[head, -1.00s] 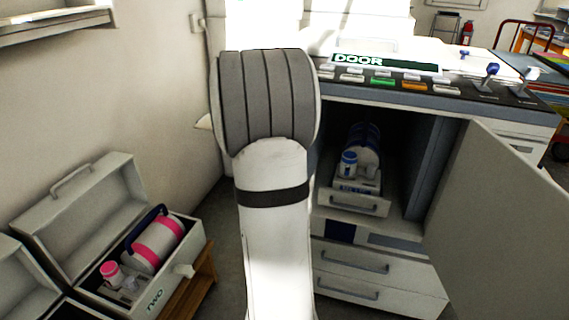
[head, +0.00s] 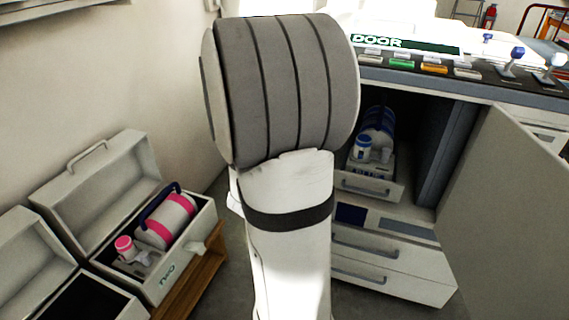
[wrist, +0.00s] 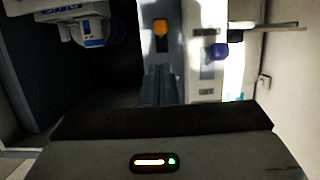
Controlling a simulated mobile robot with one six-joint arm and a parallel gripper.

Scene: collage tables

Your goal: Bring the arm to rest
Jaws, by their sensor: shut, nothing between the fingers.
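My arm stands upright in the middle of the head view, with its thick grey ribbed joint (head: 290,90) at the top and a white link (head: 285,240) with a dark band below. My gripper is not visible in the head view. In the wrist view my gripper (wrist: 161,70) shows as two grey fingers close together, shut and empty, beyond the dark body with an orange and green light.
An open cabinet with its door (head: 510,190) swung out stands right of my arm. Its pulled-out drawer (head: 368,187) holds a blue-banded canister (head: 377,125) and a bottle (head: 362,149). Open white cases stand at left; one (head: 180,255) holds a pink-banded canister (head: 168,218).

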